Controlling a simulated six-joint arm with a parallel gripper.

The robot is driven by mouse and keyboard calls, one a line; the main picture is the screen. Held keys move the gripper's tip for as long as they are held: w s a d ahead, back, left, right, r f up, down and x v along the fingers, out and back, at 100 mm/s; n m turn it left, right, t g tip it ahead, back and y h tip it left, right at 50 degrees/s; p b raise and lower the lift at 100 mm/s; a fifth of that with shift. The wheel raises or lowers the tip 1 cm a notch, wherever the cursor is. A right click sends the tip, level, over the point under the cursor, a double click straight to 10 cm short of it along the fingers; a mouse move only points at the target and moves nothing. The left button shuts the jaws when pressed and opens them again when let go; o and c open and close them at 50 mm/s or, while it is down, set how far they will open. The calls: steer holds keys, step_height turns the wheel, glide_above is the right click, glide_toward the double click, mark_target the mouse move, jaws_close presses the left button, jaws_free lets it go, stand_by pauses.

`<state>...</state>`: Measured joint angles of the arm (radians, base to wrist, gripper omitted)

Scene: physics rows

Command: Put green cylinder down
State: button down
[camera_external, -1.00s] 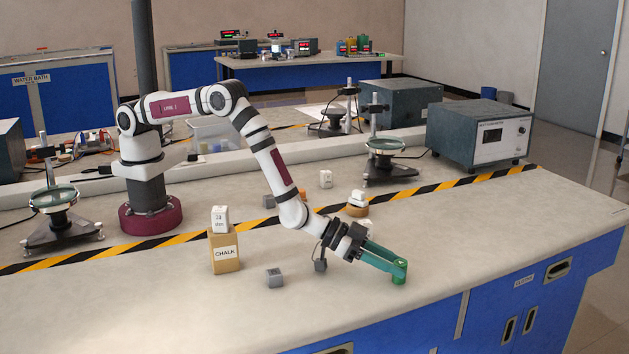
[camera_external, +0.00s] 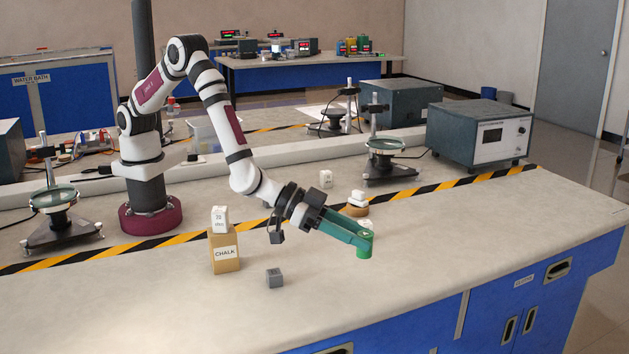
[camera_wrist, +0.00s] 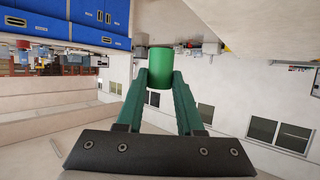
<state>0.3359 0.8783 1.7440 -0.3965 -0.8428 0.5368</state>
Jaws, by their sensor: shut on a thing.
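The green cylinder (camera_external: 364,250) is held at the tips of my gripper (camera_external: 361,238), over the right middle part of the bench. My gripper's long green fingers slope down to the right and are shut on it. I cannot tell from the external view whether the cylinder's base touches the bench. In the wrist view the cylinder (camera_wrist: 160,60) sits between the two fingertips (camera_wrist: 160,88), and the fingers hide part of its sides.
A chalk box (camera_external: 224,254) with a white block (camera_external: 220,219) on top stands left of my gripper. A grey cube (camera_external: 274,278) lies in front. The bench front right is clear.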

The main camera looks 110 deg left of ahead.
steer(key=w+a+m+h, duration=0.1)
steer(key=w+a, duration=0.2)
steer(key=a, duration=1.7)
steer(key=w+a+f, duration=0.1)
steer(key=a+f, duration=0.1)
steer(key=a, duration=0.1)
steer(key=a+f, duration=0.1)
steer(key=a, duration=0.3)
steer(key=w+a+f, duration=0.1)
steer(key=a+f, duration=0.1)
steer(key=a, duration=0.2)
steer(key=shift+w+f, duration=0.3)
steer(key=f, duration=0.4)
steer(key=shift+a, duration=0.35)
steer(key=shift+f, duration=0.25)
steer(key=shift+w+f, duration=0.1)
steer(key=shift+f, duration=0.05)
steer(key=c, duration=0.5)
jaws_free()
steer(key=shift+c, duration=0.2)
